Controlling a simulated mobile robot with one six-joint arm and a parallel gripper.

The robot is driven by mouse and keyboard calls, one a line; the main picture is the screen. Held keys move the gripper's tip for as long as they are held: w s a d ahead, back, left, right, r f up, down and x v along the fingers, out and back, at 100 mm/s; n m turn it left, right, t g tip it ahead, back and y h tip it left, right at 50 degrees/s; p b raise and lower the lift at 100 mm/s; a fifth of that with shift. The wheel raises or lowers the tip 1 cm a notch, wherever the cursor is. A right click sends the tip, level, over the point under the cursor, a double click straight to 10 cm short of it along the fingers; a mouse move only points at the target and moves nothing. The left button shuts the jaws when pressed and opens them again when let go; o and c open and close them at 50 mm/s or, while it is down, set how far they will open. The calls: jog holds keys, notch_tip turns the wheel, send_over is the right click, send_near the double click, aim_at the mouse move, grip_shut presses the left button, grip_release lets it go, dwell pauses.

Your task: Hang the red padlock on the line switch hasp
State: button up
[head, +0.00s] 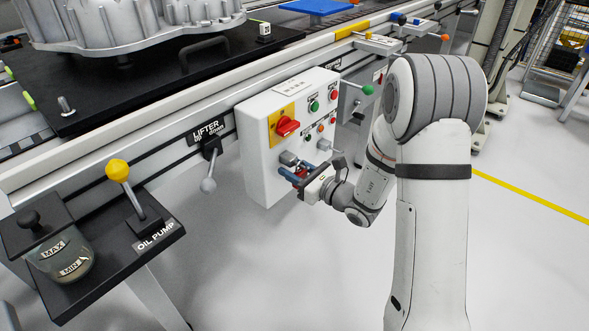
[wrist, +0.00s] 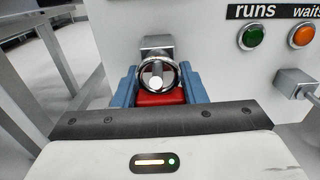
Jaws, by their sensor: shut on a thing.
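The red padlock (wrist: 160,97) sits between the two blue fingers of my gripper (wrist: 158,92) in the wrist view, its shiny round shackle (wrist: 176,76) upward. My gripper (head: 294,171) is shut on it at the lower front of the white control box in the head view. Beyond the shackle is a grey block (wrist: 157,42), the line switch hasp, also in the head view (head: 288,158). Its grey peg with a pale round end (wrist: 156,82) shows inside the shackle loop. I cannot tell how far the peg passes through. The padlock is mostly hidden in the head view.
The white control box (head: 257,165) carries a red rotary switch (head: 287,126) on yellow. A second grey block with a peg (wrist: 295,84) is close on the right. The lifter lever (head: 209,184) and oil pump lever (head: 118,171) stand left.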

jog(key=o, duration=1.1)
jog(key=shift+s+d, duration=0.1)
jog(key=shift+d, duration=0.05)
jog(key=shift+v, duration=1.9)
jog(key=shift+s+d, duration=0.1)
jog(key=shift+s, duration=0.05)
jog(key=shift+d, duration=0.1)
jog(key=p, duration=0.2)
send_near(303, 174)
jog(key=shift+w+a+f, duration=0.15)
jog(key=shift+w+a, duration=0.05)
jog(key=shift+a, duration=0.05)
